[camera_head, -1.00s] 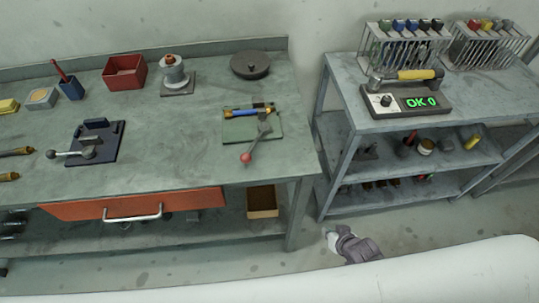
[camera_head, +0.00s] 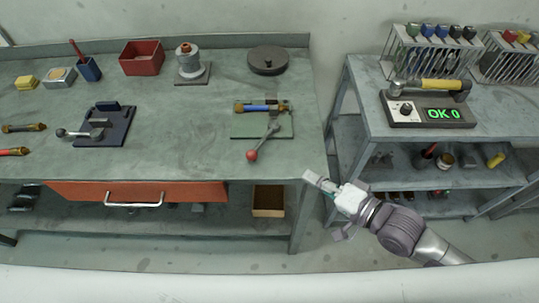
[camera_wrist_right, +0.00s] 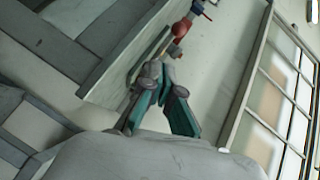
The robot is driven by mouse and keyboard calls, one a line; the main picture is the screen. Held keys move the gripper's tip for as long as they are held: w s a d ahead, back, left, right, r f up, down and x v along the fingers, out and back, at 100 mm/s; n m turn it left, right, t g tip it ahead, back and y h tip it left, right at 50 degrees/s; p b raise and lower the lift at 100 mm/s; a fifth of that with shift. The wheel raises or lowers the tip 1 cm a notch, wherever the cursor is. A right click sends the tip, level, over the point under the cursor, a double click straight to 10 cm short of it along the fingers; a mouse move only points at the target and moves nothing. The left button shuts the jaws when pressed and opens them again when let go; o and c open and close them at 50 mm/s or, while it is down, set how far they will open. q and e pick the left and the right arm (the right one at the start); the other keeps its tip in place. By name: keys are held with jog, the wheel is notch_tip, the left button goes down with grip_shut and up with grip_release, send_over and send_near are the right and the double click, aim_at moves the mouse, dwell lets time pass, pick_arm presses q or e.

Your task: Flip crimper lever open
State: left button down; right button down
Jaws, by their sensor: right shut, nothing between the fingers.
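The crimper sits on a green plate (camera_head: 242,128) near the right end of the workbench. A blue and brass-coloured piece (camera_head: 262,107) lies across its back. Its lever (camera_head: 268,136) points toward the front edge and ends in a red ball knob (camera_head: 252,155). My right gripper (camera_head: 310,178) is shut and empty at the bench's front right corner, right of and apart from the knob. My left gripper is out of view.
A dark blue fixture (camera_head: 118,128) with a grey ball lever stands left on the bench. A red bin (camera_head: 142,58), a spool stand (camera_head: 190,68) and a dark disc (camera_head: 268,60) line the back. A shelf unit with an "OK 0" tester (camera_head: 430,112) stands right.

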jog(key=shift+w+d+r+m+y, duration=0.15)
jog(key=shift+d+r+m+y, duration=0.4)
jog(key=shift+d+m, duration=0.2)
jog(key=shift+a, duration=0.1)
jog(key=p, duration=0.2)
send_near(255, 149)
jog(key=w, duration=0.3)
jog(key=shift+w+r, duration=0.2)
jog(key=shift+w, duration=0.05)
jog(key=a, duration=0.1)
jog(key=a+p, duration=0.1)
jog(key=a, duration=0.1)
jog(key=shift+w+a+f, duration=0.1)
jog(key=shift+f, duration=0.3)
jog(key=shift+a+f, duration=0.2)
jog(key=shift+a, duration=0.3)
jog(key=shift+a, duration=0.1)
